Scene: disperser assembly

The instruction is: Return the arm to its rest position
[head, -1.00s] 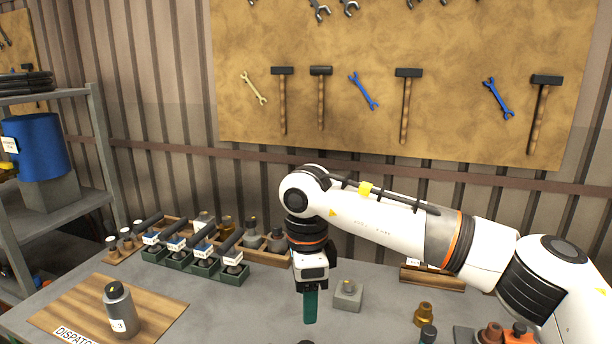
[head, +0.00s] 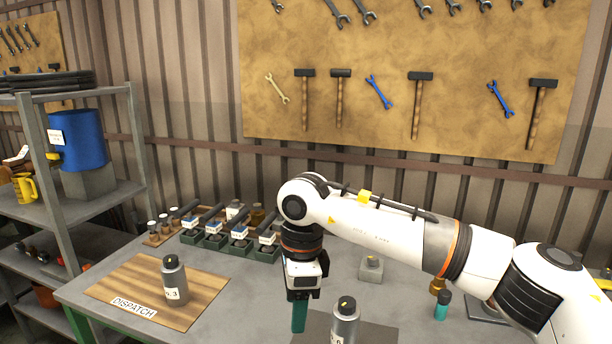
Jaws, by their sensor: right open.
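My right arm reaches in from the right over the grey workbench. Its gripper (head: 299,312) points down near the middle front of the bench, with teal fingers. The fingers overlap one another from this angle, and I see nothing held between them. A grey bottle with a label (head: 345,322) stands just right of the gripper, on a dark mat, apart from it. Another grey bottle (head: 173,281) stands upright on the wooden DISPATCH board (head: 205,294). My left gripper is not in view.
Green bins with labels (head: 214,242) stand in a row at the back of the bench. A grey block (head: 371,269) and a small teal bottle (head: 442,305) sit to the right, partly near my arm. A shelf (head: 105,197) with a blue container stands left. Tools hang on the wall board (head: 440,110).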

